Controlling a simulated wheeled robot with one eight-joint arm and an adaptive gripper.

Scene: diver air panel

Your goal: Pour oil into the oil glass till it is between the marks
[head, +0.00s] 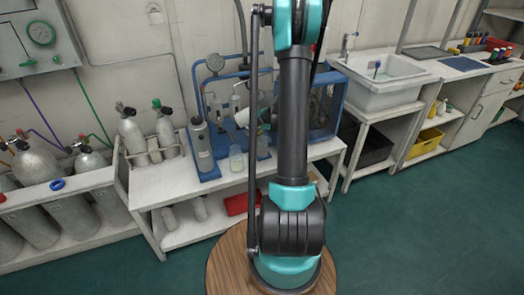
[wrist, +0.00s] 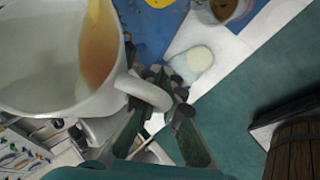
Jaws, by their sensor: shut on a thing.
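A white mug (wrist: 50,100) fills the upper left of the wrist view, with amber oil (wrist: 98,45) lying along one side of its inside. My gripper (wrist: 168,100) is shut on the mug's handle (wrist: 146,91). In the head view the white mug (head: 242,118) appears tilted, above the blue-based apparatus on the white bench; my arm partly covers this area. I cannot pick out the oil glass or its marks for sure. A small round vessel with brown contents (wrist: 228,9) is cut by the top edge of the wrist view.
A pale jar (head: 236,158) stands at the front of the blue base (head: 207,173); a grey bottle (head: 200,143) stands left of it. Gas cylinders (head: 132,135) stand farther left. A sink (head: 385,80) is right. Green floor (head: 420,230) is clear at right.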

